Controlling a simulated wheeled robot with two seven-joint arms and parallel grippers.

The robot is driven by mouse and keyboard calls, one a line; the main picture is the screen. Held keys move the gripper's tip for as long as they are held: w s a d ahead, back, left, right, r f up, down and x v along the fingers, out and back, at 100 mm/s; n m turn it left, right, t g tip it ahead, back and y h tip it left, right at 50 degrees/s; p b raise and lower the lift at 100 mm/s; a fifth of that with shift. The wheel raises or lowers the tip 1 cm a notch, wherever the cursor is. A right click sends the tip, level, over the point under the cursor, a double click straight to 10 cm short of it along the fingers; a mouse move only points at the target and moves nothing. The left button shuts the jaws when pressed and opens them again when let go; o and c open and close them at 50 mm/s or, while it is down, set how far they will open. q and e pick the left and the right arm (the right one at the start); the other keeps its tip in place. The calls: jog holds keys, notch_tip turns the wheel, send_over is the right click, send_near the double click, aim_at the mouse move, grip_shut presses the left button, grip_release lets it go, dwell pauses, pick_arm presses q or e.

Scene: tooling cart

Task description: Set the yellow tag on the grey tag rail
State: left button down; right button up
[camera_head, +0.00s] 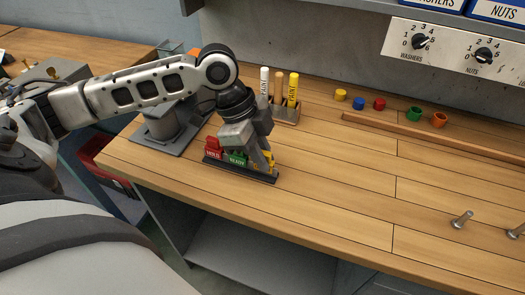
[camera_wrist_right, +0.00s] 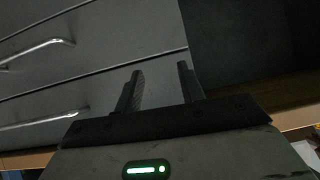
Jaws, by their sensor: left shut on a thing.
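The grey tag rail (camera_head: 243,171) lies on the wooden bench top near its front left corner. A red tag (camera_head: 213,148) and a green tag (camera_head: 236,159) stand on it. My left gripper (camera_head: 263,163) is at the right end of the rail, shut on the yellow tag (camera_head: 269,158). The fingers hide part of the yellow tag, and I cannot tell whether its base touches the rail. My right gripper (camera_wrist_right: 158,88) shows in the right wrist view with its two fingers apart and nothing between them.
A holder (camera_head: 286,114) with a white marker, a wooden-coloured stick and a yellow paint marker stands behind the rail. Several coloured caps and rings lie farther back, behind a wooden strip (camera_head: 430,136). Bolts (camera_head: 462,219) stand at the right. The middle of the bench (camera_head: 340,180) is clear.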

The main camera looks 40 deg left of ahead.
pick_arm(q)
jog(key=c, duration=0.9)
grip_release()
jog(key=shift+r+p, duration=1.15)
jog(key=shift+r, duration=2.35)
